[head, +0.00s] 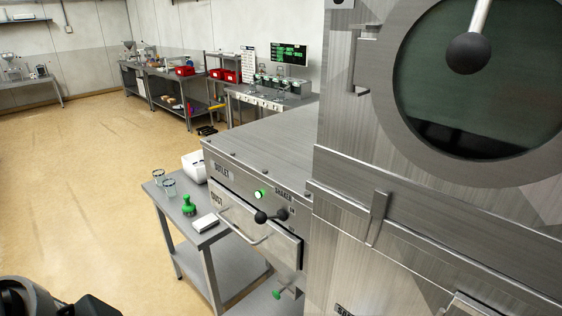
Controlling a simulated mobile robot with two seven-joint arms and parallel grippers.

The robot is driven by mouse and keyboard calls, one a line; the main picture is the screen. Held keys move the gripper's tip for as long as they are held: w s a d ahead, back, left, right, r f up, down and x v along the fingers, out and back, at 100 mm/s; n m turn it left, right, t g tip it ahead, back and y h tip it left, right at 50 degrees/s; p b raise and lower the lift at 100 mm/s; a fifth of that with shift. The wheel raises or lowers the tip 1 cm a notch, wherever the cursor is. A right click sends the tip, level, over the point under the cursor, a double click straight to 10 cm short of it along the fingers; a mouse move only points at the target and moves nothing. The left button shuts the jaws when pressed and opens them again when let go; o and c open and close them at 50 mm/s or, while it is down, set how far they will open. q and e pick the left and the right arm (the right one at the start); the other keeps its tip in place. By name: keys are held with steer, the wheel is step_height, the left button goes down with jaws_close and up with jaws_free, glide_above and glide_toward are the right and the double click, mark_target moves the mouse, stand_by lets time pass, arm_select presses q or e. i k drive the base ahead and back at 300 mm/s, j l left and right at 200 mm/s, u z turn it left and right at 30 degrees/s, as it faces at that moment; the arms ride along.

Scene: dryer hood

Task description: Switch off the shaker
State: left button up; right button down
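The label SHAKER (283,193) is on the steel front of the cabinet in the middle of the head view. A round lamp (260,194) glows green just left of it. Below the label is a black-knobbed lever (262,217), with a second dark knob at its right end; it lies roughly level. Small lettering beside it is too small to read. Black rounded parts of my own arm show at the lower left corner, far from the lever. I see no fingers of either gripper.
A drawer front with a bar handle (243,226) is below the lamp. A side table (160,199) left of the cabinet holds glass beakers (170,187), a green knobbed object (188,205) and a white box. The large hood with a round window (480,100) fills the right. Floor at left is clear.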

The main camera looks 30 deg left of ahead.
mark_target(261, 218)
steer(key=u, duration=1.05)
steer(key=i+j+z, duration=0.1)
steer(key=i+j, duration=0.2)
steer(key=i+j+z, duration=0.15)
steer(key=j, duration=0.25)
steer(key=i+j+z, duration=0.1)
steer(key=i+j, duration=0.25)
